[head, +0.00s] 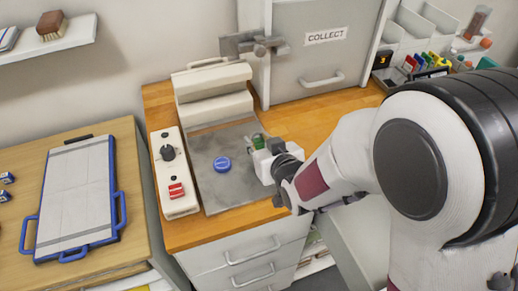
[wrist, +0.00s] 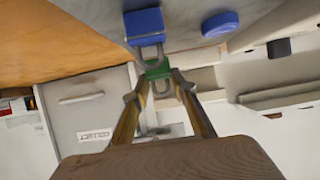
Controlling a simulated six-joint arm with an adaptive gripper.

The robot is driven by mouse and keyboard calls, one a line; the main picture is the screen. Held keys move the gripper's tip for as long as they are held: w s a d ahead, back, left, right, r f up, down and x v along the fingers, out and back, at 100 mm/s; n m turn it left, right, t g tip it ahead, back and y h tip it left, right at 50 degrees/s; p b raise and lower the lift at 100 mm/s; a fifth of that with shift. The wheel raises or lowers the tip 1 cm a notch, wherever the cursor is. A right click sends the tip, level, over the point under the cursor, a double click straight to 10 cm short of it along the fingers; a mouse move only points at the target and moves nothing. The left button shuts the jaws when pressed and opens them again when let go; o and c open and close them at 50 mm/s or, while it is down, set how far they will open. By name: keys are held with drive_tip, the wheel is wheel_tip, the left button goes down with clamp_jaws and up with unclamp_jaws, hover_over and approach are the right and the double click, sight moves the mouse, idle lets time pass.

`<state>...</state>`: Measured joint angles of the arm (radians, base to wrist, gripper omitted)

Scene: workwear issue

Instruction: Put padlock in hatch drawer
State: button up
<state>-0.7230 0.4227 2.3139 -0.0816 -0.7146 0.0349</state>
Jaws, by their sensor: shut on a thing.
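A green padlock (wrist: 158,70) with a grey shackle is between my gripper's fingertips (wrist: 160,84) in the wrist view. My gripper (head: 268,160) is shut on it, low over the right side of the grey mat (head: 222,190); some green (head: 259,140) shows there in the head view. A blue padlock (wrist: 143,22) with a grey shackle is just beyond the green one in the wrist view; I cannot tell whether they touch. The grey front marked COLLECT (head: 318,60), with a handle, stands at the back of the counter and looks closed. Its inside is hidden.
A blue disc (head: 222,163) lies on the mat. A white switch box (head: 175,172) stands left of it, a cream unit (head: 213,88) behind. Wooden counter (head: 310,118) is clear before the COLLECT front. Drawers (head: 245,255) are below. Colourful items (head: 425,66) stand back right.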

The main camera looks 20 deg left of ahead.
drive_tip(key=shift+f, duration=1.6)
drive_tip(key=shift+f, duration=0.15)
drive_tip(key=o, duration=1.2)
drive_tip(key=shift+c, duration=0.2)
drive_tip(key=shift+s+d, duration=0.1)
drive_tip(key=shift+s+d+r, duration=0.35)
drive_tip(key=shift+r, duration=0.1)
drive_tip(key=shift+v, duration=3.05)
